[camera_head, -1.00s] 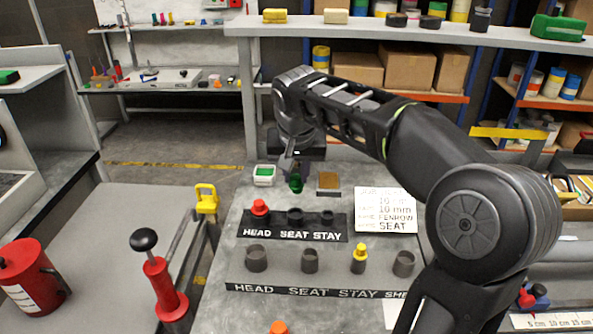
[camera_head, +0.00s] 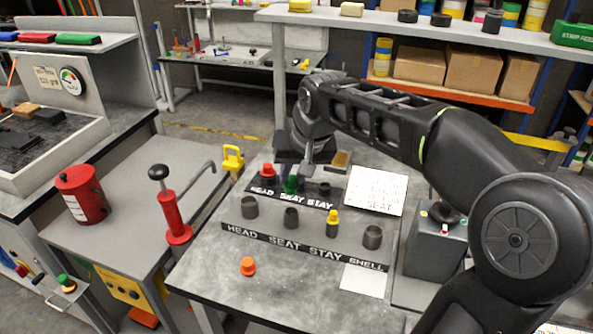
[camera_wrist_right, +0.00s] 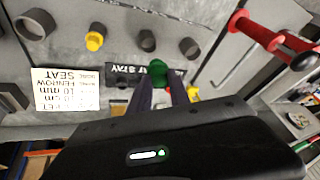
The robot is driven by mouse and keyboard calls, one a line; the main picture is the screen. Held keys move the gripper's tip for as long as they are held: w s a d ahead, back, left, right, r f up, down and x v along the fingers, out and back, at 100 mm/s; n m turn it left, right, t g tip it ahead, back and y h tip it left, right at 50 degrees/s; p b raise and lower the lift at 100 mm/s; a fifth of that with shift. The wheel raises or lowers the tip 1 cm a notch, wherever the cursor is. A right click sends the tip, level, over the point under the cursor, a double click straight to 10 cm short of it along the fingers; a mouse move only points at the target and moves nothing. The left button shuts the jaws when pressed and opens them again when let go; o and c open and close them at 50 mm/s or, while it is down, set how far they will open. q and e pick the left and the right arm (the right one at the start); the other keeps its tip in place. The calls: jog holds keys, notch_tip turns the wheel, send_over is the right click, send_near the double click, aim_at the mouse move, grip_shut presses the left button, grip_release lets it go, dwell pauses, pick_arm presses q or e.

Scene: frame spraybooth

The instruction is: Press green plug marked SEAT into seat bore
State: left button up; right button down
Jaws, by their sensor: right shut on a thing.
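The green plug (camera_head: 291,185) is between the fingers of my right gripper (camera_head: 303,172), which is shut on it. It is over or at the SEAT position of the back rack (camera_head: 340,204), and hides the bore there. I cannot tell whether it is inside the bore. In the wrist view the green plug (camera_wrist_right: 158,69) shows at the fingertips of my right gripper (camera_wrist_right: 160,82), in front of the black label strip (camera_wrist_right: 122,71). A red plug (camera_head: 268,170) sits in the HEAD position, and a dark collar (camera_head: 324,188) shows at STAY. My left gripper is not in view.
The front rack has dark collars, including one over SEAT (camera_head: 291,217), and a yellow plug (camera_head: 332,218) at STAY. A white card (camera_head: 375,189) lies right of the back rack.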

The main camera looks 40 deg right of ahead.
aim_at(292, 187)
jog(key=shift+w, duration=0.1)
dwell(0.3)
jog(key=shift+f, duration=0.2)
jog(key=shift+f+b, duration=1.9)
jog(key=shift+f, duration=0.3)
jog(key=shift+h, duration=0.3)
jog(key=shift+a+g, duration=0.1)
jog(key=shift+g, duration=0.2)
jog(key=shift+h, duration=0.3)
